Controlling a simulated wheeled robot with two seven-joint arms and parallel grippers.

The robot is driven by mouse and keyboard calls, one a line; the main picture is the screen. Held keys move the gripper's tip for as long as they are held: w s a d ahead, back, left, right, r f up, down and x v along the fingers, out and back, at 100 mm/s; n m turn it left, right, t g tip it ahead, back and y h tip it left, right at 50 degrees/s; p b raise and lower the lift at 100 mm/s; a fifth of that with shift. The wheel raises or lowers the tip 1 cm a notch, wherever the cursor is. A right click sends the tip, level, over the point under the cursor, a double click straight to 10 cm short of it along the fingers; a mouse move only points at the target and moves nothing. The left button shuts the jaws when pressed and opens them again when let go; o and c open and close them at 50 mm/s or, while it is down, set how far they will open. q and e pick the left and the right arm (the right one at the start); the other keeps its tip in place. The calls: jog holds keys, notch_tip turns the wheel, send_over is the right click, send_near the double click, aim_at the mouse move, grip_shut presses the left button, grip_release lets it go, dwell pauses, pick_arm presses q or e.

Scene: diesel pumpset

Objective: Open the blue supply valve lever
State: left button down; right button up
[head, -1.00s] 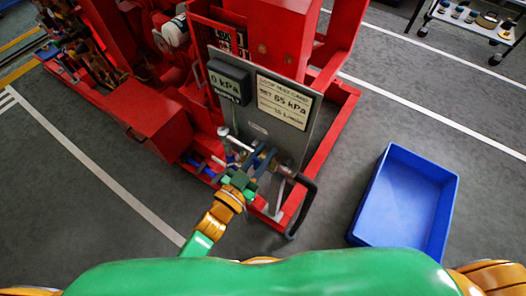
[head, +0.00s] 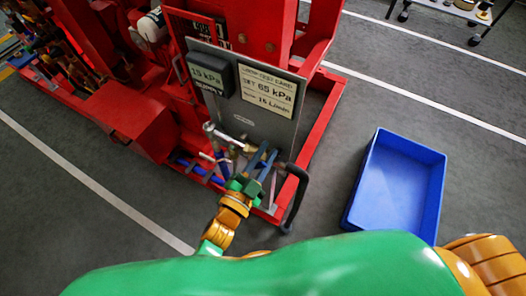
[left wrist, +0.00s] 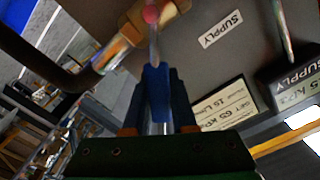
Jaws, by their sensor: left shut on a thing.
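In the left wrist view the blue supply valve lever (left wrist: 157,88) points down from a brass valve fitting with a reddish round centre (left wrist: 150,13). My left gripper (left wrist: 157,112) is shut on the lever, with one finger on each side of it. In the head view my left gripper (head: 262,163) is at the lower front of the grey panel (head: 272,122). There the lever is mostly hidden by the fingers. A SUPPLY label (left wrist: 221,29) is on the panel beside the valve. My right gripper is out of view.
The supply gauge (head: 209,76) shows a low kPa value, perhaps 15. A card (head: 268,91) beside it reads set 65 kPa. A black hose (head: 297,200) curves close on the gripper's right. A blue bin (head: 398,185) stands on the floor at right.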

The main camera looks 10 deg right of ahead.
pick_arm(q)
jog(key=shift+f, duration=0.1)
dwell(0.4)
jog(key=c, duration=0.7)
grip_release()
